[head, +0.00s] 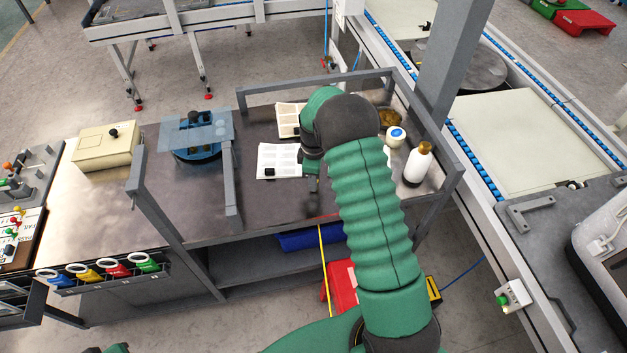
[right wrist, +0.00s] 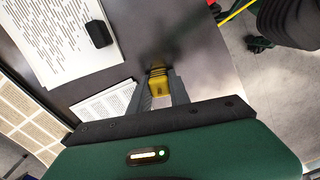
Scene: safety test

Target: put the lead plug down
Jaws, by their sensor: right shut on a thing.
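My right gripper (right wrist: 160,92) is shut on a yellow, ribbed piece, which I take to be the lead plug (right wrist: 157,82). The plug sits between the two grey fingers, over the dark tabletop (right wrist: 205,65). I cannot tell whether it touches the top. In the head view my right gripper (head: 313,190) is over the table, just right of the printed sheets, partly hidden by my green arm. The plug cannot be made out there. My left gripper is not in view.
Printed sheets (head: 275,163) lie beside the gripper, with a small black object (right wrist: 98,34) on one. A white bottle (head: 417,165) and a small white jar (head: 396,137) stand to the right. A blue round device (head: 196,150) and a beige box (head: 105,146) stand left. Grey rails edge the table.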

